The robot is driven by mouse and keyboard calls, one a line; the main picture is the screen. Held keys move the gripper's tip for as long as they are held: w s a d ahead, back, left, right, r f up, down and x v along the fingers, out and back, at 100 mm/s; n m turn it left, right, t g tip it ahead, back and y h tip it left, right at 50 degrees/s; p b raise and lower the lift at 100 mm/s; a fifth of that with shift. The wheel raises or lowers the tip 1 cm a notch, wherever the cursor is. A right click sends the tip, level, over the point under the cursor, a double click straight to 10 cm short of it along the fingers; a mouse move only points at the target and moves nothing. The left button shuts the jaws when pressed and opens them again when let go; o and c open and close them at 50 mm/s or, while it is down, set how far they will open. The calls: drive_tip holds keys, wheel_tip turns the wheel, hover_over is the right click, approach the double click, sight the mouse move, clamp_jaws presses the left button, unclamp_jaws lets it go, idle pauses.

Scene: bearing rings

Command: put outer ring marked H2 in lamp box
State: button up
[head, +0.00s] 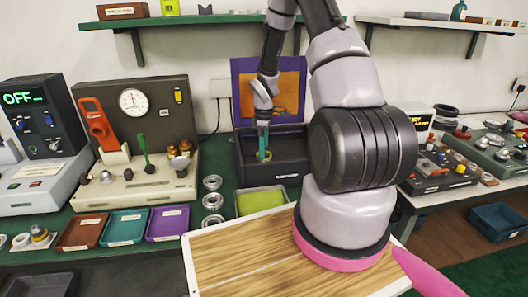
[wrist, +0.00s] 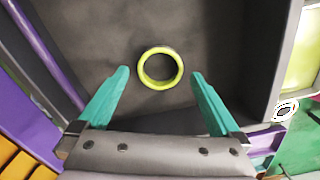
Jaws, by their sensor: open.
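A yellow-green ring (wrist: 141,70) lies on the dark floor of an open box in the wrist view. Any marking on it is too small to read. The box (head: 283,174) is dark, with its purple and orange lid (head: 290,88) raised at the back; I cannot read a label that names it as the lamp box. My gripper (head: 263,153) is down in the box. In the wrist view my gripper (wrist: 160,74) has its teal fingers apart, one on each side of the ring, with gaps between fingers and ring.
The box walls stand around my gripper. A tray with a green lining (head: 262,202) is in front of the box, and metal rings (head: 212,201) lie left of it. Brown, teal (head: 123,228) and purple trays stand farther left. A gauge panel (head: 135,110) rises behind them.

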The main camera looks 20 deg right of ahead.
drive_tip(key=s+a+r+m+t, duration=0.1)
drive_tip(key=s+r+m, duration=0.15)
drive_tip(key=r, duration=0.75)
drive_tip(key=s+a+r+m+t, duration=0.15)
drive_tip(key=s+r, duration=0.25)
drive_tip(key=r, duration=0.7)
drive_tip(key=s+a+r+m+t, duration=0.1)
drive_tip(key=s+a+r+m, duration=0.15)
drive_tip(key=r, duration=0.75)
drive_tip(key=s+a+r+m+t+y, duration=0.1)
drive_tip(key=s+r+m, duration=0.3)
drive_tip(key=s, duration=0.4)
drive_tip(key=s+a+r+m+t+y, duration=0.1)
drive_tip(key=s+a+r+m+t, duration=0.1)
drive_tip(key=s+r+m, duration=0.3)
drive_tip(key=shift+s+a+r+t, duration=0.45)
drive_tip(key=shift+s+r, duration=0.35)
drive_tip(key=shift+s, duration=1.1)
